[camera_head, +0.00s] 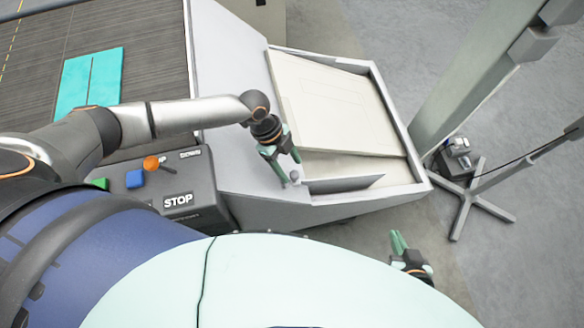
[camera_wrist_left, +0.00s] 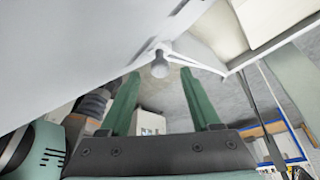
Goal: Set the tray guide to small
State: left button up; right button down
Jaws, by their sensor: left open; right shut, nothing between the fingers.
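The tray (camera_head: 415,170) at the machine's end holds cream sheets (camera_head: 325,105). A grey plate (camera_head: 345,184), which looks like the tray guide, stands near the tray's front edge. A small grey knob (camera_head: 294,176) sits at its left end. My left gripper (camera_head: 291,168) is open with its green fingertips close to the knob. In the left wrist view, the knob (camera_wrist_left: 159,68) shows beyond and between the two open fingertips (camera_wrist_left: 160,75); contact cannot be told. Size markings on the guide cannot be made out. My right gripper (camera_head: 398,242) is shut and empty, apart from the tray.
A control box (camera_head: 180,200) with a STOP label, a blue button (camera_head: 135,179) and an orange knob (camera_head: 151,162) is left of the tray. A teal piece (camera_head: 90,80) lies on the dark belt (camera_head: 145,50).

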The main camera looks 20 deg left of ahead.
pick_arm(q)
jog(key=shift+x, duration=1.25)
jog(key=shift+a, duration=0.1)
grip_shut()
dwell(0.4)
